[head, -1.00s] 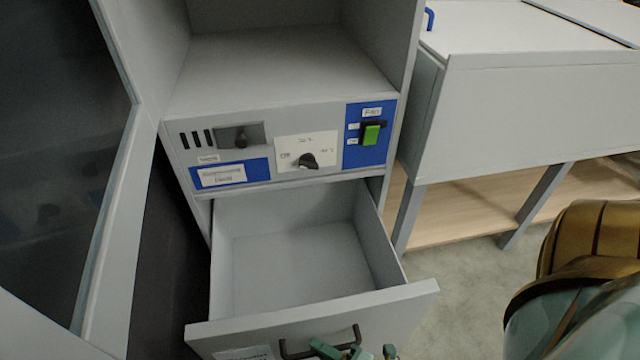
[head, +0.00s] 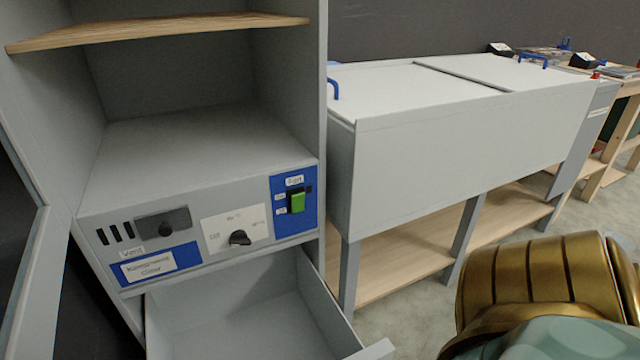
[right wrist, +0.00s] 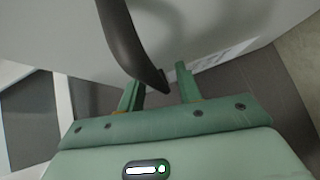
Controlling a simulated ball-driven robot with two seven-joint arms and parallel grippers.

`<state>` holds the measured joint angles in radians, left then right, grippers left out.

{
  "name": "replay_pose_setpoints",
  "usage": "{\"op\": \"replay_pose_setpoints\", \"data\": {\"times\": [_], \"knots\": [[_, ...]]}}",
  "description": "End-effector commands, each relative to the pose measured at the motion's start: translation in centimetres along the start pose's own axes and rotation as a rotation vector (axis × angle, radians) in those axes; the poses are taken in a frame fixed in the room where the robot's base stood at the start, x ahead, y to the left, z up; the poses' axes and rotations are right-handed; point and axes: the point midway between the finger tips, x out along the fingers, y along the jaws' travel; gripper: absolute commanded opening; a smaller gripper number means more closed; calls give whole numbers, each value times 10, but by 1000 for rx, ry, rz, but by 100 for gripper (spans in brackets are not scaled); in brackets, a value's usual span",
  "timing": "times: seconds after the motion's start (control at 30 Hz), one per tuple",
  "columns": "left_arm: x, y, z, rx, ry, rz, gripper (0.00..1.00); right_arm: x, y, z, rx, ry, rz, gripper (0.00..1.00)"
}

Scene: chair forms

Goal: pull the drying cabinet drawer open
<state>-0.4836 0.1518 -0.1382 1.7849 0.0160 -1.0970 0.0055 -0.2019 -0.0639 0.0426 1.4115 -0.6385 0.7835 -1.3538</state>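The drying cabinet (head: 150,150) stands at the left in the head view. Its grey drawer (head: 245,315) is pulled out below the control panel. It looks empty, and its front is mostly cut off by the lower picture edge. In the right wrist view, the drawer's dark curved handle (right wrist: 128,42) stands out from a light grey front. My right gripper (right wrist: 160,88) has its green fingers apart. The handle's lower end shows between them, with a gap to the right finger. Contact is hard to tell. My left gripper is in neither view.
The control panel has a black knob (head: 239,238) and a green switch (head: 297,202). A wooden shelf (head: 160,30) is above. A grey lidded bench (head: 440,150) stands close on the right. Grey floor (head: 400,310) shows between it and my right arm.

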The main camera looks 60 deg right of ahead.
Motion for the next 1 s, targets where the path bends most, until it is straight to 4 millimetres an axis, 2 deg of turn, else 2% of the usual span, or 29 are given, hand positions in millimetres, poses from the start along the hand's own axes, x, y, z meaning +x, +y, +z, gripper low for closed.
{"op": "replay_pose_setpoints", "data": {"times": [0.17,0.27,0.4,0.7,0.83,1.0], "knots": [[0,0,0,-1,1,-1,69,-2,0,0,0,0,0,34],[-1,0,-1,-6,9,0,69,-12,1,0,0,0,0,34],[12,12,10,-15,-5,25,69,-42,1,0,0,-1,-2,34],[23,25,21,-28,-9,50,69,-122,-1,0,0,0,-4,34],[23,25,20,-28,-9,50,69,-147,-1,0,0,-1,-4,34],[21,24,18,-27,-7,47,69,-162,-1,0,0,-1,-3,34]]}}
